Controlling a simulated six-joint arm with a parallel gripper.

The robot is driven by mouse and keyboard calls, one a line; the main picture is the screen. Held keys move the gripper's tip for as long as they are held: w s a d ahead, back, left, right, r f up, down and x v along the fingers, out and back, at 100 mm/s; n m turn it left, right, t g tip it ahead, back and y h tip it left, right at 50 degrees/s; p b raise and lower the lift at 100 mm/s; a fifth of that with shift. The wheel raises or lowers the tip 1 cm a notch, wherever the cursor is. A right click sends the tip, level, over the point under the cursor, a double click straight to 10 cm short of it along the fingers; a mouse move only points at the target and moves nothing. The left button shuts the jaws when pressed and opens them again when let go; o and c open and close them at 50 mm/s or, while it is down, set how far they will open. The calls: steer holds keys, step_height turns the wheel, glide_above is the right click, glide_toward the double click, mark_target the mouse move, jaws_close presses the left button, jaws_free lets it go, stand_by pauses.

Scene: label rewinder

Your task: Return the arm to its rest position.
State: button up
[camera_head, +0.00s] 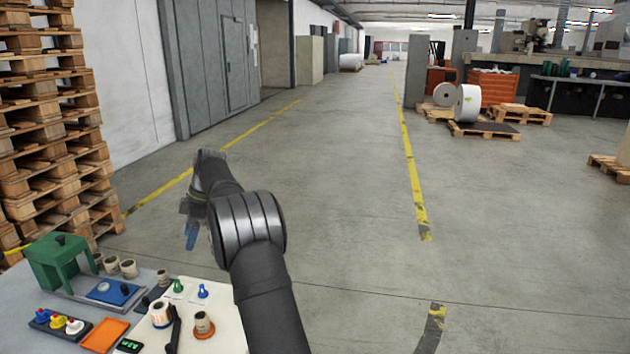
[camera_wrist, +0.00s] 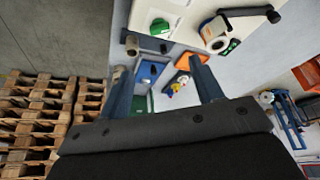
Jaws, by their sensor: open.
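My gripper (camera_head: 191,236) hangs above and beyond the back edge of the bench (camera_head: 150,268) in the head view, with blue fingers pointing down. The black arm reaches up from the lower middle of that view. In the wrist view, the two blue fingers of my gripper (camera_wrist: 160,64) stand well apart. Nothing is held between them. Behind them, at a distance, are the green machine block (camera_wrist: 139,103), a blue block (camera_wrist: 152,72) and an orange tray (camera_wrist: 185,62). The gripper touches nothing that I can see.
The bench holds a green machine block (camera_head: 62,262), an orange tray (camera_head: 105,335), a rack of coloured knobs (camera_head: 58,322), a white roll (camera_head: 161,314) and small cores (camera_head: 128,268). Stacked pallets (camera_head: 45,130) stand at left. The floor (camera_head: 340,220) beyond the bench is clear.

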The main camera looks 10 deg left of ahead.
mark_target(177, 283)
steer(key=x, duration=1.5)
steer(key=shift+s+a+f, duration=0.1)
steer(key=shift+s+f, duration=0.05)
steer(key=shift+f, duration=0.05)
steer(key=v, duration=1.8)
steer(key=x, duration=1.7)
steer(key=shift+a+f, duration=0.1)
steer(key=shift+f, duration=0.2)
steer(key=shift+s+f+m, duration=0.1)
steer(key=shift+f+m, duration=0.05)
steer(key=shift+m, duration=0.15)
steer(key=m+t, duration=0.1)
steer(key=m, duration=0.2)
steer(key=m+t, duration=0.1)
steer(key=m, duration=0.2)
steer(key=shift+s+m+t+y, duration=0.2)
steer(key=shift+m+t+y, duration=0.1)
steer(key=shift+y, duration=0.1)
steer(key=m+t, duration=0.1)
steer(key=m, duration=0.2)
steer(key=shift+s+m, duration=0.1)
steer(key=shift+m, duration=0.3)
steer(key=shift+m+t+h, duration=0.3)
steer(key=shift+m+t, duration=0.5)
steer(key=shift+m, duration=0.6)
